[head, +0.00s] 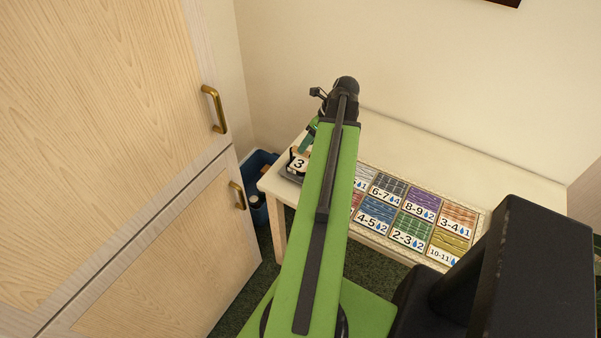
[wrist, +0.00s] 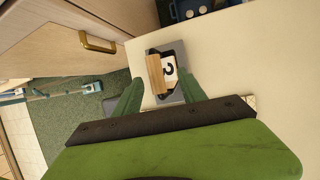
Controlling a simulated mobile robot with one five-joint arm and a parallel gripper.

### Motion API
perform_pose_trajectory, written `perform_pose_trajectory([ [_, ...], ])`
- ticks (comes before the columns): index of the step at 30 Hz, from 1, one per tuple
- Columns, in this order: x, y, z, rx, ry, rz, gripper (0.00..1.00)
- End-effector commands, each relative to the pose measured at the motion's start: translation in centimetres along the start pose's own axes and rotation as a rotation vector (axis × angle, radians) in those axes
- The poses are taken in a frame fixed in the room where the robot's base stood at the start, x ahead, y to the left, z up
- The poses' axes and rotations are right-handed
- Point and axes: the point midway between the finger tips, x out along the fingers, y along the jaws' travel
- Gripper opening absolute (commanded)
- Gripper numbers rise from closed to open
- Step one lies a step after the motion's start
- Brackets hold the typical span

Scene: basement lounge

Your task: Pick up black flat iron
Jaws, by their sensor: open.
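The flat iron (head: 297,166) sits at the near left corner of the white table in the head view, partly hidden by my arm. In the wrist view the flat iron (wrist: 179,50) shows a dark grey plate, a pale wooden bar and a white face with a black number. My gripper (wrist: 161,80) is open, its two green fingers apart on either side of the iron's lower part. I cannot tell whether they touch it. In the head view one green finger of my gripper (head: 310,135) shows just above the iron.
The white table (head: 408,146) carries a board of colored numbered tiles (head: 410,213) to the right. A wooden cabinet with brass handles (head: 213,109) stands close at the left. A blue bin (head: 259,166) is on the floor between cabinet and table. The table's back strip is clear.

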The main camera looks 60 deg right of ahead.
Motion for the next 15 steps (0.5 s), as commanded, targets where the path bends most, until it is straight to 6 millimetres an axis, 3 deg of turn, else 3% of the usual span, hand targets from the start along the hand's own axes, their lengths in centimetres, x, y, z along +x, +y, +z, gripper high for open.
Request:
perform_pose_trajectory([
  [5, 0.5, 0.1, 0.0, 0.000, 0.000, 0.000, 0.49],
  [12, 4.8, 0.5, 0.1, 0.000, 0.000, -0.001, 0.49],
  [15, 5.5, 0.6, 0.2, 0.000, -0.001, -0.001, 0.49],
])
